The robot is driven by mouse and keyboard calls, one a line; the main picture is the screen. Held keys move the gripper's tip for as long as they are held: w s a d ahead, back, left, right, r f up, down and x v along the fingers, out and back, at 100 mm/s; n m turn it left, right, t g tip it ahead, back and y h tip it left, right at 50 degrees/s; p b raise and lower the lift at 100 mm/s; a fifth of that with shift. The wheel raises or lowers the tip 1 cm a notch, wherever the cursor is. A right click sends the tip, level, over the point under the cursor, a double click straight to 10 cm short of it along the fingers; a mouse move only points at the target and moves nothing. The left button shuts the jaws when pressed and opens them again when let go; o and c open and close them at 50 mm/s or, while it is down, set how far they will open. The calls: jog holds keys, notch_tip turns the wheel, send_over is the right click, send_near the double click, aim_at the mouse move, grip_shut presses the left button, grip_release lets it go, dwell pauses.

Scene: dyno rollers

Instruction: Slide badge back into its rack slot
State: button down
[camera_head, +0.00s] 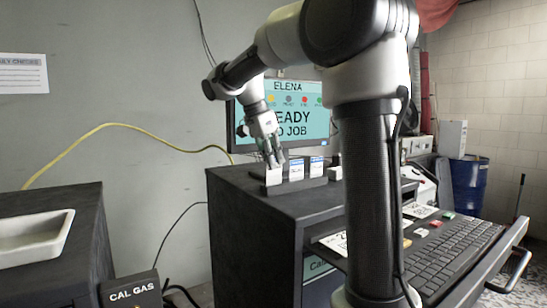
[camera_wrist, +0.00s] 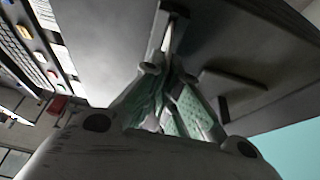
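A dark badge rack (camera_head: 296,186) stands on top of the black console cabinet. Two white and blue badges, a nearer one (camera_head: 296,170) and another (camera_head: 316,166), stand upright in it. My gripper (camera_head: 273,162) points down at the rack's left end, its fingers close together on a white badge (camera_head: 273,177). That badge is upright, at the rack's left end; I cannot tell how deep its lower edge sits. In the wrist view the badge (camera_wrist: 168,34) shows edge-on as a thin pale strip between the fingertips of my gripper (camera_wrist: 165,62).
A monitor (camera_head: 305,110) reading "ELENA" stands behind the rack. A keyboard tray (camera_head: 450,250) juts out at the front right. A separate dark cabinet with a white tray (camera_head: 35,238) is at left. The cabinet top (camera_head: 245,185) left of the rack is clear.

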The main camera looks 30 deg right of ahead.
jog(key=shift+f, duration=0.9)
jog(key=c, duration=1.6)
grip_release()
jog(key=shift+o, duration=0.2)
jog(key=v, duration=1.2)
